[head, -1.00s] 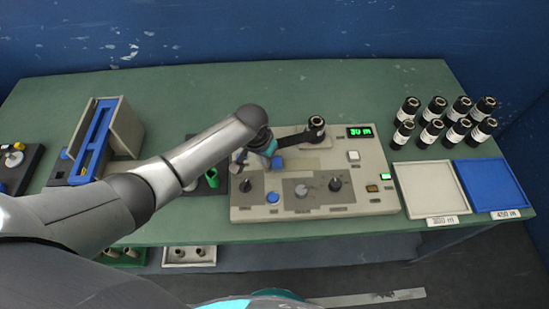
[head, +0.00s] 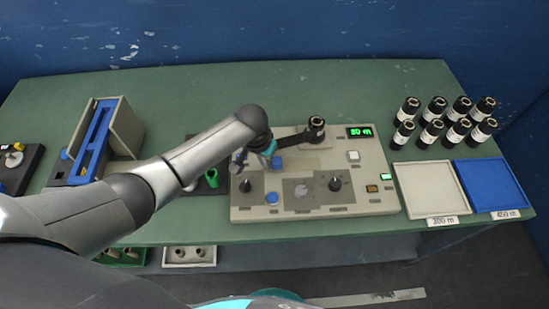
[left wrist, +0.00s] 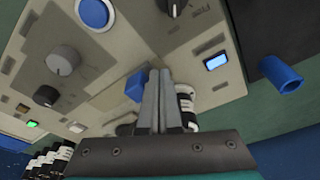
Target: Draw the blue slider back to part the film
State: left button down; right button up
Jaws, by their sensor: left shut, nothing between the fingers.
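The blue slider (head: 277,163) is a small blue block on the beige machine panel (head: 370,203). In the left wrist view the blue block (left wrist: 135,86) is right beside my closed fingers; I cannot tell whether they touch it. My left gripper (head: 243,160) is shut and empty over the panel's left part, just left of the slider in the head view. Its fingertips (left wrist: 160,76) point at the panel in the left wrist view. My forearm and wrist hide part of the panel's upper left. I cannot make out the film clearly. My right gripper is not in view.
Knobs (head: 335,184) and a round blue button (head: 272,198) line the front. Several bottles (head: 445,120), a white tray (head: 430,208) and a blue tray (head: 490,184) are at the right.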

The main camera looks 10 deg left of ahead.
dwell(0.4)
pick_arm(q)
jog(key=shift+w+d+b, duration=0.2)
jog(key=shift+w+d, duration=0.05)
jog(key=shift+d, duration=0.7)
jog(key=shift+w+d+b, duration=0.15)
jog(key=shift+w+d, duration=0.15)
jog(key=shift+d, duration=0.6)
jog(key=shift+w+d+b, duration=0.2)
jog(key=shift+w+d, duration=0.05)
jog(key=shift+d, duration=0.7)
jog(key=shift+w+d+b, duration=0.2)
jog(key=shift+d+b, duration=0.05)
jog(key=shift+d, duration=0.45)
jog(key=shift+w+d+b, duration=0.2)
jog(key=shift+d+b, duration=0.05)
jog(key=shift+d, duration=0.45)
jog(key=shift+w+d+b, duration=0.2)
jog(key=shift+d+b, duration=0.05)
jog(key=shift+d, duration=0.45)
jog(key=shift+s+a+p, duration=0.2)
jog(key=shift+a+p, duration=0.5)
jog(key=shift+p, duration=0.05)
notch_tip(320, 180, up, 8)
jog(key=p, duration=0.8)
jog(key=shift+p, duration=0.3)
